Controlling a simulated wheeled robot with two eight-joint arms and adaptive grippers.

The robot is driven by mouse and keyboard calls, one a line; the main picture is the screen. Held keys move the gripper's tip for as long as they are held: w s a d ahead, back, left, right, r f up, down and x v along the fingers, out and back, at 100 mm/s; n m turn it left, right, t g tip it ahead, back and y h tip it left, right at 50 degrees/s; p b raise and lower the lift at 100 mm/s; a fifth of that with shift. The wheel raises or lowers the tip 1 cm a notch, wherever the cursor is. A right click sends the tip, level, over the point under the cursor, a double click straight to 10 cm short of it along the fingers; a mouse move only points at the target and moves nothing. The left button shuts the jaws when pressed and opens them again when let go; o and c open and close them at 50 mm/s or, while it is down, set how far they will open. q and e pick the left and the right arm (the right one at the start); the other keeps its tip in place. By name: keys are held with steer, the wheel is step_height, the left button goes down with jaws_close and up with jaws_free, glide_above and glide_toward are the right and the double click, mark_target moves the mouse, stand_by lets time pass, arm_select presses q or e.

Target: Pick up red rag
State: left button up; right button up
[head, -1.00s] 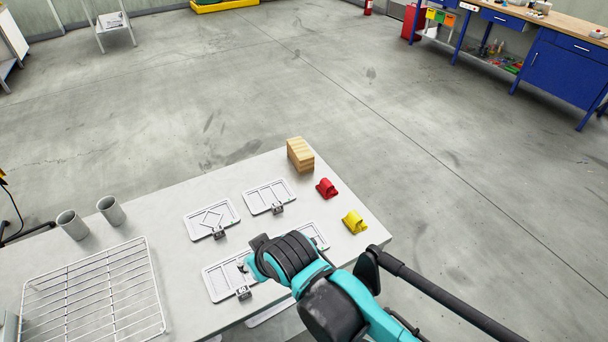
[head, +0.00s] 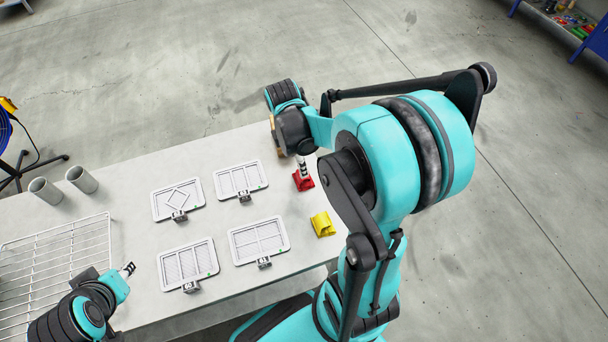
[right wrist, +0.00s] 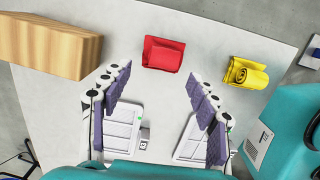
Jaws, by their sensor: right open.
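The red rag (head: 304,184) is a folded cloth lying on the table near its far right edge. It also shows in the right wrist view (right wrist: 163,54), just beyond my open fingers. My right gripper (head: 302,166) is above the rag in the head view and partly covers it. In the right wrist view my right gripper (right wrist: 160,76) has its two purple-padded fingers wide apart with nothing between them. My left gripper (head: 127,269) is over the table at the lower left, by the wire rack; its opening is too small to judge.
A rolled yellow rag (head: 322,224) lies nearer the front, also visible in the right wrist view (right wrist: 246,73). A wooden block (right wrist: 48,40) stands beside the red rag. Several framed plates (head: 240,180), two grey cups (head: 45,190) and a wire rack (head: 60,262) occupy the table.

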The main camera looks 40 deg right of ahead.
step_height(320, 180, down, 3)
steer(key=shift+s+r+b, duration=0.15)
steer(key=shift+b, duration=0.4)
steer(key=f, duration=0.1)
steer(key=f+b, duration=0.1)
steer(key=d+f+b, duration=0.1)
steer(key=f, duration=0.1)
steer(key=shift+s, duration=0.25)
steer(key=c, duration=1.2)
